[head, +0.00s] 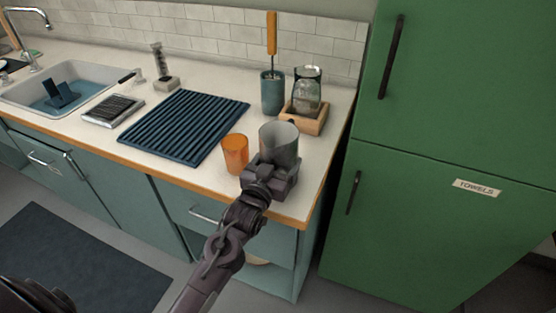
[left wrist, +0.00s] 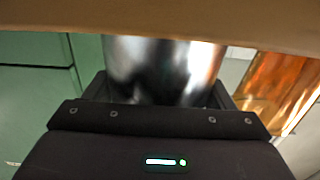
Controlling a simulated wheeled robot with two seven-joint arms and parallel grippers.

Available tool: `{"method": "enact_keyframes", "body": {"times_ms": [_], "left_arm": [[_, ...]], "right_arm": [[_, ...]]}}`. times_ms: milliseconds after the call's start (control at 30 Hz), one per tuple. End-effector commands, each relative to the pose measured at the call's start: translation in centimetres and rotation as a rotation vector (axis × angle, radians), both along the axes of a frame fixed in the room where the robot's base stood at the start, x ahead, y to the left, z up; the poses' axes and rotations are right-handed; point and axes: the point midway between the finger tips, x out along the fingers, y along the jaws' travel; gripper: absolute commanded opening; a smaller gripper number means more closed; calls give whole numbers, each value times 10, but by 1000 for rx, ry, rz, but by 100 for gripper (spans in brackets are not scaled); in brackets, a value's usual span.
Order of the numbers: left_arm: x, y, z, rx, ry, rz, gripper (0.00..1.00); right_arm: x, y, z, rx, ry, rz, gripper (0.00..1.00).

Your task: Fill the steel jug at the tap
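The steel jug (head: 279,141) stands upright near the right end of the counter, with its mouth up. My left gripper (head: 272,172) is at the jug's near side, low on its body. In the left wrist view the shiny jug (left wrist: 163,70) fills the space between the two fingers, with no clear gap on either side. I cannot tell whether they grip it or only surround it. The tap (head: 36,32) arches over the sink (head: 95,72) at the far left. My right gripper is not in view.
An orange cup (head: 235,153) stands just left of the jug; the left wrist view shows it too (left wrist: 280,85). Behind are a wooden holder (head: 308,120) with a glass jar and a teal pot (head: 272,95). A ribbed blue mat (head: 185,127) and grey tray (head: 112,111) lie toward the sink.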

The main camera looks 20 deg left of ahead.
Motion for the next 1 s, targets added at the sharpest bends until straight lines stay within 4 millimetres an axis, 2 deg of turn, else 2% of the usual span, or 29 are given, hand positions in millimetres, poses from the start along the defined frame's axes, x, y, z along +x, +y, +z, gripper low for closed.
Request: {"method": "enact_keyframes", "body": {"times_ms": [33, 133, 167, 533, 667, 1000], "left_arm": [[0, 0, 0, 0, 1, 0, 84], [0, 0, 0, 0, 1, 0, 97], [0, 0, 0, 0, 1, 0, 98], [-5, 0, 1, 1, 3, 0, 98], [-24, 1, 1, 1, 4, 0, 98], [-92, 3, 1, 1, 4, -1, 98]], "right_arm": [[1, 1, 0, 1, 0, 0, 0], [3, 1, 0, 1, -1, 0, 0], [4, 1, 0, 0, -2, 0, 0], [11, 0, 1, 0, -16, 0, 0], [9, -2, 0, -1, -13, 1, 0], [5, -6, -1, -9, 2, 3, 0]]}}
